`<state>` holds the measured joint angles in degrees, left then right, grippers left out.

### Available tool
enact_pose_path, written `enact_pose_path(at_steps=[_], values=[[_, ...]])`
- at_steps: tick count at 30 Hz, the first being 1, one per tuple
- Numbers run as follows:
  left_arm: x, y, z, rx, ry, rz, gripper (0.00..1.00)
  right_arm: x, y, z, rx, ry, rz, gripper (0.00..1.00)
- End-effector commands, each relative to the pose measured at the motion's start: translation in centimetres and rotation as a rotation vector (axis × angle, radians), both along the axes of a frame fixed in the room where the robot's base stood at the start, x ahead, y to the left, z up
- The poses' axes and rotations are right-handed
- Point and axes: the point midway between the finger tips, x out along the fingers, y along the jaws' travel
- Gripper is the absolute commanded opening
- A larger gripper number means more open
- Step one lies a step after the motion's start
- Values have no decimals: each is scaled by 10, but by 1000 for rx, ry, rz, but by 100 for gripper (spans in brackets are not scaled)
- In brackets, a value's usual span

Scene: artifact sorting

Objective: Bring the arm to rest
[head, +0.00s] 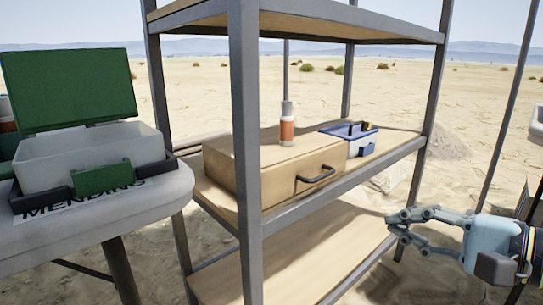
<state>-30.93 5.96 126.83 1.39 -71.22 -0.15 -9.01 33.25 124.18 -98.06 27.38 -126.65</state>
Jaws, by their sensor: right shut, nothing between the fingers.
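My right gripper (392,226) shows at the lower right, its light blue body and grey linked fingers reaching in from the right edge. Its fingertips are together and hold nothing. It hangs in front of the right end of the shelf unit, apart from the things on it. My left gripper is not in view.
A metal shelf unit (246,130) stands in the middle. Its middle shelf bears a tan drawer box (262,172), an orange and grey bottle (287,130) and a small white and blue box (350,141). A table (160,205) at left holds an open green-lidded case (90,155).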

Motion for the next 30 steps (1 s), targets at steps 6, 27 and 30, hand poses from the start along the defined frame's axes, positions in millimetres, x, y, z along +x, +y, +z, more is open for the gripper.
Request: enact_pose_path(at_steps=[6, 27, 30], values=[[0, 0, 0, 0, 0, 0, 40, -26, -47, -16, 1210, 425, -558, 0], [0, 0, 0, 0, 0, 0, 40, -259, -53, -238, -1506, 271, 894, 0], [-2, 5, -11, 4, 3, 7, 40, -260, -58, -249, -1510, 279, 884, 0]])
